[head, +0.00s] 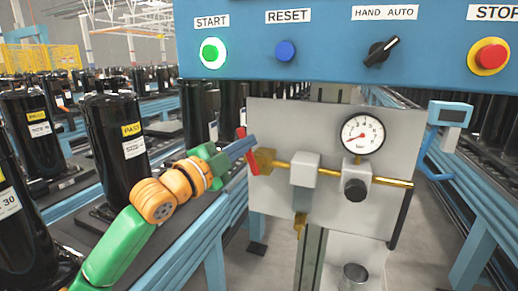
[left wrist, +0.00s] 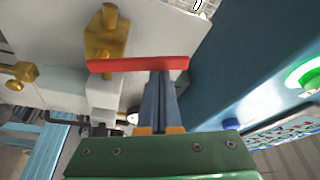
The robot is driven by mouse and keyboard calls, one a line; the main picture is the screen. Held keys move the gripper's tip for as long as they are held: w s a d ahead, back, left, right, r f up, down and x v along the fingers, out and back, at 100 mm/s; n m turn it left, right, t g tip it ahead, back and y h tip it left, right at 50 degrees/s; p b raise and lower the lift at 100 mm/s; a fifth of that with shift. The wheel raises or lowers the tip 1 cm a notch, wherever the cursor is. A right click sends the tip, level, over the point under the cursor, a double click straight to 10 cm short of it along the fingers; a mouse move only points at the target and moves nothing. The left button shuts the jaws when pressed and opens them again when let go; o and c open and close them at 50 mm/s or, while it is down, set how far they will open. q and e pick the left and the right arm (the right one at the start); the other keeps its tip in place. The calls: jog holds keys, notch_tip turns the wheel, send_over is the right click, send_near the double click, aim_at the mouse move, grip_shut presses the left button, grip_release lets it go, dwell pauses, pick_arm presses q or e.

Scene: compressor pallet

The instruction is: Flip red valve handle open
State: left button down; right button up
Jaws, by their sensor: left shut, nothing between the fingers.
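The red valve handle (head: 252,167) is a flat bar at the left edge of the grey panel, on a brass valve (head: 264,160). In the head view it stands nearly upright, partly hidden by my gripper. In the left wrist view the red handle (left wrist: 138,64) lies crosswise in front of the brass valve body (left wrist: 107,35). My left gripper (head: 247,146) is shut and empty, with its fingers together. In the left wrist view its fingertips (left wrist: 160,76) are right at the handle's edge, near one end; I cannot tell whether they touch. My right gripper is out of view.
The grey panel (head: 275,115) carries a pressure gauge (head: 362,134) and a regulator with a black knob (head: 355,190). The blue control box (head: 330,60) hangs just above. Black compressors (head: 115,145) stand on the left. A blue-framed device (head: 449,114) is at right.

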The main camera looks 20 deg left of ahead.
pick_arm(q)
jog(key=a+f+n+t+y+b, duration=0.2)
jog(key=a+f+n+y, duration=0.3)
jog(key=n, duration=1.2)
jog(key=shift+a+f+t+y, duration=0.35)
jog(key=shift+f+t+y, duration=0.05)
jog(key=shift+t+y, duration=0.3)
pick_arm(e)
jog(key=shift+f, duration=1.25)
pick_arm(q)
jog(key=shift+w+n, duration=0.15)
jog(key=shift+n, duration=0.15)
notch_tip(320, 180, up, 6)
jog(key=f+p, duration=0.1)
jog(key=p, duration=0.5)
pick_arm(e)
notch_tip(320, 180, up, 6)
pick_arm(q)
jog(key=f+b+v, duration=0.1)
jog(key=b+v, duration=0.4)
jog(key=v, duration=0.5)
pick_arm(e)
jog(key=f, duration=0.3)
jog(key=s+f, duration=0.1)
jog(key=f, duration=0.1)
pick_arm(q)
jog(key=shift+a, duration=0.1)
